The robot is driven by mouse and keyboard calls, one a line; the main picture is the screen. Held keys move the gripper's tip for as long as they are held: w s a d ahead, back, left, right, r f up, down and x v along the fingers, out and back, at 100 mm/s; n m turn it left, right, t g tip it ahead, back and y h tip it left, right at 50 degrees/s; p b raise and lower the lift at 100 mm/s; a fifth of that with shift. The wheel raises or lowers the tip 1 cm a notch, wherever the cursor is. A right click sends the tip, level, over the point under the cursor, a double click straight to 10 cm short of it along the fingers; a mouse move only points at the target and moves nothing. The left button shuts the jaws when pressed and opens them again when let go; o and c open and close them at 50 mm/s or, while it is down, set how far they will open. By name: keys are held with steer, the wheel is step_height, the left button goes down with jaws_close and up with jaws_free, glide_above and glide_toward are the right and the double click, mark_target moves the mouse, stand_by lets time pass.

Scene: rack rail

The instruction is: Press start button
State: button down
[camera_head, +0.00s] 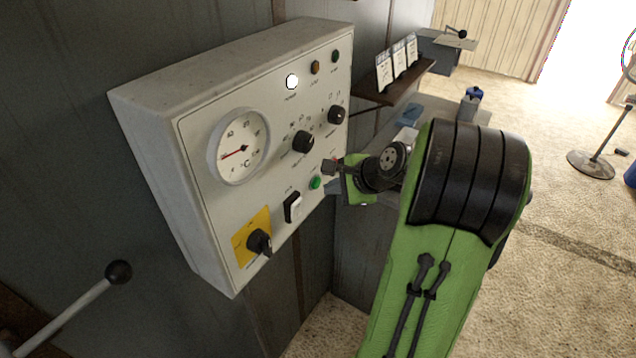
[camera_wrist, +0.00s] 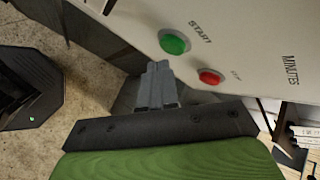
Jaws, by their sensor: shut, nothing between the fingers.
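The start button is a green round button (camera_head: 315,183) low on the front of a white control panel (camera_head: 262,100). In the wrist view the green button (camera_wrist: 174,43) sits beside a label that seems to read START, with a red button (camera_wrist: 210,77) to its right. My gripper (camera_wrist: 158,68) is shut and empty. Its fingertips are just below and left of the green button in the wrist view, and I see no contact. In the head view my gripper (camera_head: 330,166) is beside the panel near the buttons, and the red button is hidden or hard to make out.
The panel also has a dial gauge (camera_head: 239,146), black knobs (camera_head: 303,141), a black-and-white switch (camera_head: 293,207) and a yellow-backed rotary switch (camera_head: 258,242). A shelf with cards (camera_head: 397,84) is behind. A lever with a black ball (camera_head: 118,272) sticks out at lower left.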

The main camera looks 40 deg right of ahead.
steer(key=shift+w+a, duration=0.1)
steer(key=shift+w, duration=0.25)
steer(key=shift+w+a, duration=0.15)
steer(key=shift+w, duration=0.25)
stand_by(0.5)
steer(key=shift+s+p, duration=0.15)
steer(key=shift+p, duration=0.15)
steer(key=shift+s+d, duration=0.25)
steer(key=shift+s, duration=0.4)
steer(key=s, duration=0.1)
steer(key=s+d, duration=0.1)
steer(key=s, duration=0.2)
steer(key=shift+s+d, duration=0.4)
steer(key=shift+w+a, duration=0.1)
steer(key=shift+a, duration=0.05)
stand_by(0.4)
